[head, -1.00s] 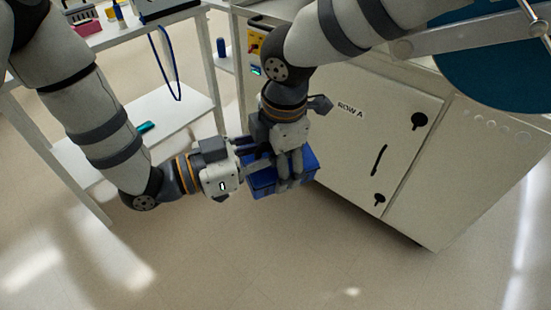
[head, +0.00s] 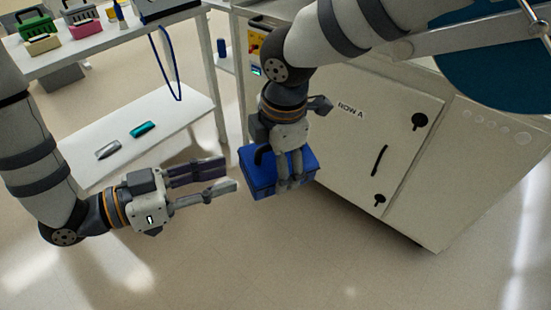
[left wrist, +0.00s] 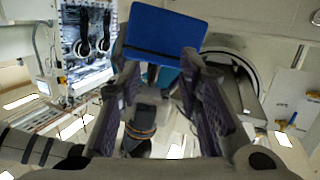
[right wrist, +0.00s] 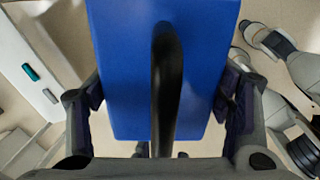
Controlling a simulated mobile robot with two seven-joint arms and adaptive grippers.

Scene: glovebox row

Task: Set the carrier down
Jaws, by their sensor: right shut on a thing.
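The carrier is a blue box (head: 262,178) with a dark curved handle. In the head view it hangs above the floor in front of the white cabinet. My right gripper (head: 289,183) is shut on it from above. In the right wrist view, the fingers lie along both sides of the blue box (right wrist: 120,60), and the black handle (right wrist: 166,90) rises between them. My left gripper (head: 230,174) is open and empty, to the left of the carrier and apart from it. In the left wrist view the box (left wrist: 165,32) shows beyond its spread fingertips.
The white cabinet (head: 350,150) marked ROW A stands right of the carrier. A white shelf unit (head: 95,150) at left has a teal item (head: 142,129) and a grey item (head: 109,148) on its lower shelf. A blue loop (head: 165,65) hangs from its top. Floor below is clear.

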